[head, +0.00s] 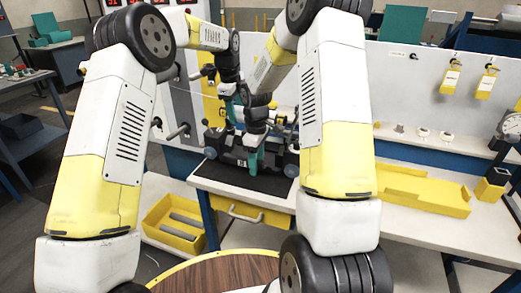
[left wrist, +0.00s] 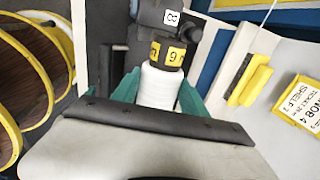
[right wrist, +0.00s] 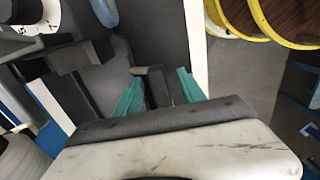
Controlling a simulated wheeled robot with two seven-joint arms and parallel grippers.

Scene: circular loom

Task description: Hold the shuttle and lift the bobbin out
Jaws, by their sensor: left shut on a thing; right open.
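My left gripper (head: 236,112) is the higher one, over the dark machine on the bench. In the left wrist view its teal fingers (left wrist: 160,92) are shut on a white bobbin (left wrist: 160,86). Just beyond the bobbin is a dark part with yellow number labels (left wrist: 168,54); I cannot tell whether they touch. My right gripper (head: 252,160) is lower, at the machine's front. In the right wrist view its teal fingers (right wrist: 160,92) are apart, with a dark grey upright part (right wrist: 156,86) seen between them. This may be the shuttle; its outline is partly hidden.
The dark machine (head: 288,162) stands on a white bench with a black mat (head: 240,178). A yellow bin with grey rods (head: 180,222) is at lower left, a yellow tray (head: 425,192) at right. Yellow tags (head: 451,82) hang on the back panel. A round wooden top (head: 225,272) is in front.

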